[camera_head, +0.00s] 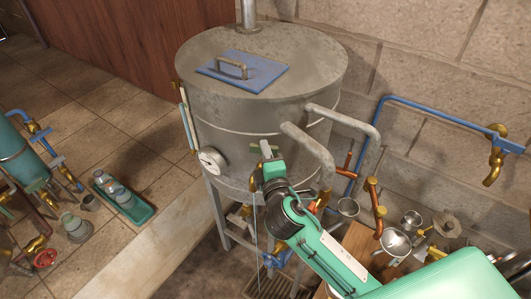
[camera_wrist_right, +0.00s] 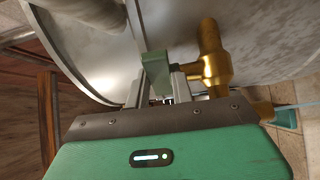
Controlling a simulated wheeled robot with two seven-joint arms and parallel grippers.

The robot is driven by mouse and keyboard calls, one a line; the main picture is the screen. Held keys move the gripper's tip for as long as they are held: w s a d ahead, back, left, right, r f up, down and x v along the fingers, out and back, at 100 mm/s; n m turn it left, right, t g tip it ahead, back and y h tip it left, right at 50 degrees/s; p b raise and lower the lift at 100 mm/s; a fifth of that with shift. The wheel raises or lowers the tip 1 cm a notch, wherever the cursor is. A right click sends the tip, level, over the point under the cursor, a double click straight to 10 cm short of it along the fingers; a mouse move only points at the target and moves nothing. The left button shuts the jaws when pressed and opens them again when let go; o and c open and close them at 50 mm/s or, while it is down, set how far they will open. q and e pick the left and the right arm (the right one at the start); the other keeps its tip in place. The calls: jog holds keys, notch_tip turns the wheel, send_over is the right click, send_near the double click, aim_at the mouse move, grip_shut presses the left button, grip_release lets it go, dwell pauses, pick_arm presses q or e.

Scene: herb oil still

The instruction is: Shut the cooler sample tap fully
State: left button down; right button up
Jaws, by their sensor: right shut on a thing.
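A grey metal tank (camera_head: 262,105) with a blue lid stands in the middle of the head view. My right gripper (camera_head: 264,160) reaches up against the front of its wall. In the right wrist view, my right gripper (camera_wrist_right: 160,88) is shut on a green tap lever (camera_wrist_right: 153,66). A brass tap body (camera_wrist_right: 212,62) stands just right of the lever, against the tank wall. In the head view my gripper and arm hide most of this tap, and how far it is turned cannot be told. My left gripper is not in view.
A round gauge (camera_head: 212,160) sits on the tank left of my gripper. Bent grey pipes (camera_head: 310,150) come down close to my right arm. Metal bowls (camera_head: 396,242) stand at the lower right. A green tray (camera_head: 124,198) with jars lies on the left.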

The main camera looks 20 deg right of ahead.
jog(key=shift+w+a+f+m+g+h+b, duration=0.15)
jog(key=shift+m+g+h+b, duration=0.2)
jog(key=shift+m+h+b, duration=0.75)
jog(key=shift+s+a+f+m+g+h+b, duration=0.15)
jog(key=shift+m+g+h+b, duration=0.35)
jog(key=shift+h, duration=1.1)
jog(key=shift+w+r+m+g+h+b, duration=0.1)
jog(key=shift+r+m+g+h+b, duration=0.1)
jog(key=shift+m+g+h+b, duration=0.75)
jog(key=shift+t+h, duration=0.35)
jog(key=shift+t, duration=0.05)
jog(key=o, duration=1)
